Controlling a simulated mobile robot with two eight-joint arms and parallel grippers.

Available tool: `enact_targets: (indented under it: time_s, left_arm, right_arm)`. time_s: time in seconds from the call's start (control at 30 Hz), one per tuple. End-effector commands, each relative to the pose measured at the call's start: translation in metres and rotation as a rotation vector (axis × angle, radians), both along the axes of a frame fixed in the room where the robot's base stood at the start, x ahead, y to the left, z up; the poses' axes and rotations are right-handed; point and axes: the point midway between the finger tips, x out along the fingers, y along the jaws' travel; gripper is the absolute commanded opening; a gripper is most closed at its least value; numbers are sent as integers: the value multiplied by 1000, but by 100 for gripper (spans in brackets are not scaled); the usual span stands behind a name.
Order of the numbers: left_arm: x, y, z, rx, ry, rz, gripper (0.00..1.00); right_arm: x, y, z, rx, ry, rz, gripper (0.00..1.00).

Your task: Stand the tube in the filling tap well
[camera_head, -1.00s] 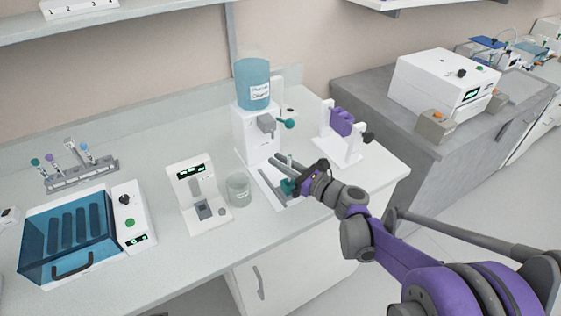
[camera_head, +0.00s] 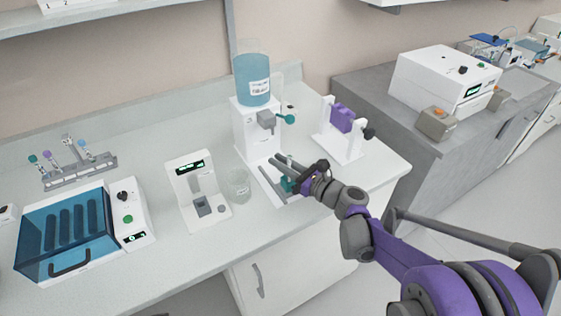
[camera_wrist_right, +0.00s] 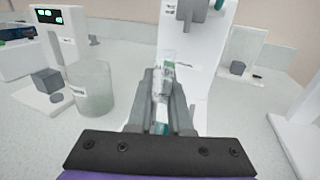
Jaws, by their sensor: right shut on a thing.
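My right gripper (camera_head: 269,163) reaches over the base of the filling tap (camera_head: 245,140), a white stand with a blue bottle, grey spout and teal lever. In the right wrist view the two grey fingers (camera_wrist_right: 163,90) are shut on a clear tube (camera_wrist_right: 167,72) with a label. The tube points away from my wrist toward the tap, low in front of its white body (camera_wrist_right: 190,50). A teal part shows between the fingers nearer the palm. The well itself is hidden behind the tube and fingers. My left gripper is not in view.
A glass beaker (camera_head: 239,186) stands just left of the tap, beside a white device with a display (camera_head: 187,170). A white stand with a purple part (camera_head: 341,120) is to the right. A tube rack (camera_head: 80,170) and a blue-lidded machine (camera_head: 65,235) are at the left.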

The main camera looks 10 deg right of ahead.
Motion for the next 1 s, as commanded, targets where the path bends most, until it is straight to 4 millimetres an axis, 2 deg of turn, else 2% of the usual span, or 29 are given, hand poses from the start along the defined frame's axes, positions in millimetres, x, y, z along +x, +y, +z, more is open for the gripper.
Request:
enact_targets:
  time_s: [0.23, 0.57, 0.6, 0.77, 1.0]
  left_arm:
    - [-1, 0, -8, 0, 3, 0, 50]
    - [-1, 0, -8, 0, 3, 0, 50]
    - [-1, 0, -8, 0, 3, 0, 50]
    - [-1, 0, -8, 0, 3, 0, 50]
    - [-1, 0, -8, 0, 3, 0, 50]
  right_arm:
    - [0, 0, -9, 0, 0, 0, 0]
    - [0, 0, -9, 0, 0, 0, 0]
    - [0, 0, -9, 0, 0, 0, 25]
    - [0, 0, -9, 0, 0, 0, 53]
    - [0, 0, -9, 0, 0, 0, 53]
